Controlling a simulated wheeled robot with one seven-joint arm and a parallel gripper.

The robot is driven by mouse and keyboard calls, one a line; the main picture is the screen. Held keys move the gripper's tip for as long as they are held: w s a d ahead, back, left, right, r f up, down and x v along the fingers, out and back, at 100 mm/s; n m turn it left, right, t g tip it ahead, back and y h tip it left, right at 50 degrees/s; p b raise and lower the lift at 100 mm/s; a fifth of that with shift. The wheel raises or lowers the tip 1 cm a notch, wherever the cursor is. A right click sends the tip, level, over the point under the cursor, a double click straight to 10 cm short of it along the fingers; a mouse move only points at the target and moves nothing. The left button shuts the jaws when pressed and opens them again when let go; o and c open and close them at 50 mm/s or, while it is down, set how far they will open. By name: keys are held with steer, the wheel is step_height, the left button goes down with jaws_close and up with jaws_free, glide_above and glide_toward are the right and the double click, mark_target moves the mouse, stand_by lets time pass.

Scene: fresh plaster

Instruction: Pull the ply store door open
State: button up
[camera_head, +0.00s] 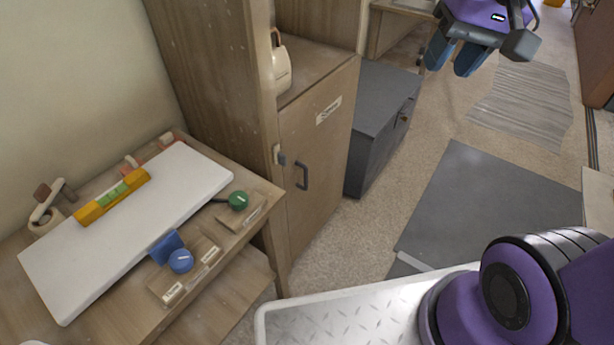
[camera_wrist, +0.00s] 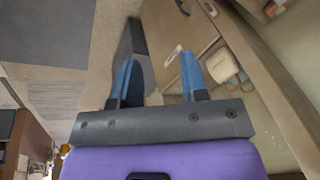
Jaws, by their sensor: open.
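The ply store door (camera_head: 316,158) is a wooden cupboard front with a white label (camera_head: 328,111) near its top. It looks shut. A dark bar handle (camera_head: 301,175) sits on its left side, and a small latch-like fitting (camera_head: 279,156) is beside it on the frame. My gripper (camera_head: 455,58) is at the top right, well away from the handle, with two blue fingers apart and nothing between them. In the wrist view my gripper (camera_wrist: 158,82) points toward the cupboard, and the door (camera_wrist: 180,32) and handle (camera_wrist: 182,7) show at the top.
A dark grey cabinet (camera_head: 372,125) stands right of the door. A wooden bench with a white board (camera_head: 125,225), a level (camera_head: 112,197), and blue (camera_head: 180,261) and green (camera_head: 238,200) knobs is at left. A cream container (camera_head: 280,66) stands on the cupboard. Carpet before the door is clear.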

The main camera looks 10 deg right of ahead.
steer(key=w+a+f+m+g+y, duration=0.2)
steer(key=w+f, duration=0.3)
steer(key=w, duration=0.2)
steer(key=w+a+f+m+g+y, duration=0.1)
steer(key=w+a+f+g+y, duration=0.15)
steer(key=w+f, duration=0.35)
steer(key=m+t+y, duration=0.9)
steer(key=m+t, duration=0.3)
steer(key=m, duration=0.9)
glide_above(306, 187)
steer(key=f, duration=4.6)
steer(key=shift+w, duration=0.4)
jaws_close()
